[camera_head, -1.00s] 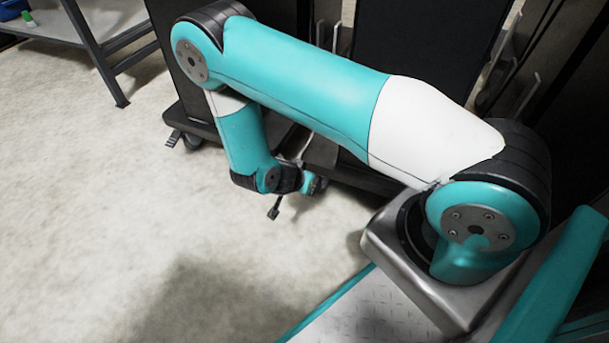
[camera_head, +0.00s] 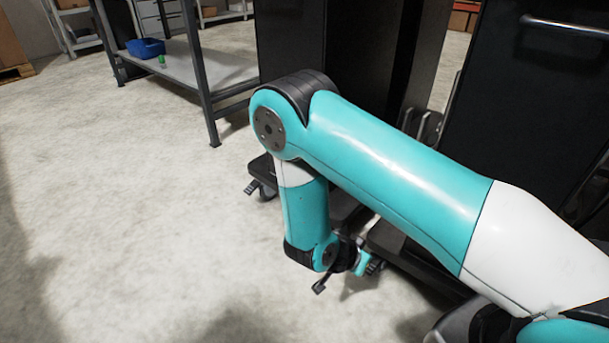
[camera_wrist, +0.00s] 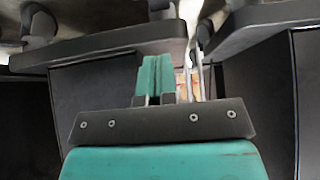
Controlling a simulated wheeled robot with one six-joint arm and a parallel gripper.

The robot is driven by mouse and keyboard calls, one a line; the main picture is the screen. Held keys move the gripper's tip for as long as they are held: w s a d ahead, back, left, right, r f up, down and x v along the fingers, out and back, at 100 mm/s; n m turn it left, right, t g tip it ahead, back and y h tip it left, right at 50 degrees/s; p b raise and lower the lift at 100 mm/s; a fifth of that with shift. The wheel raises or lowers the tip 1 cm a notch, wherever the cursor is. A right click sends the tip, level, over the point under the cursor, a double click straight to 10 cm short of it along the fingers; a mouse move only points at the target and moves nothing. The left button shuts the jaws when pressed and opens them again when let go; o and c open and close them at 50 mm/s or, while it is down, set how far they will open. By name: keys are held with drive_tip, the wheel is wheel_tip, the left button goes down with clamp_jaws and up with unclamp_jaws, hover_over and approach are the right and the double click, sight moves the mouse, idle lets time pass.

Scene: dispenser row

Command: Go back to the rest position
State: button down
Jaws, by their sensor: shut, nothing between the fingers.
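My gripper (camera_wrist: 156,76) shows in the wrist view as two teal fingers pressed side by side, with nothing held between them. In the head view my arm is bent at the elbow and its forearm hangs down. The small end of the arm (camera_head: 366,265) is low, in front of the dark wheeled base of a cabinet; the fingers are too small there to make out.
Tall black cabinets (camera_head: 545,90) on wheeled bases stand close behind and beside my arm. A metal shelf (camera_head: 215,68) with a blue bin (camera_head: 146,47) and a small green item (camera_head: 162,59) is at the upper left. The pale floor (camera_head: 130,210) at left is clear.

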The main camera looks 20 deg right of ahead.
drive_tip(key=s+a+r+n+g+y+p, duration=0.1)
drive_tip(key=a+r+n+y+p, duration=0.3)
drive_tip(key=r, duration=0.8)
drive_tip(key=s+a+r+n+g+y, duration=0.2)
drive_tip(key=a+r, duration=0.4)
drive_tip(key=r, duration=0.6)
drive_tip(key=s+a+r+n+y+p, duration=0.1)
drive_tip(key=s+a+r+n+y, duration=0.15)
drive_tip(key=s+r+n, duration=0.6)
drive_tip(key=s+a+r+n+y+p, duration=0.25)
drive_tip(key=s+r+n, duration=0.25)
drive_tip(key=r, duration=0.6)
wheel_tip(320, 180, up, 38)
drive_tip(key=p, duration=3.7)
drive_tip(key=shift+s+d+g, duration=0.25)
drive_tip(key=shift+d+g, duration=0.15)
drive_tip(key=shift+d, duration=0.05)
drive_tip(key=shift+s, duration=0.1)
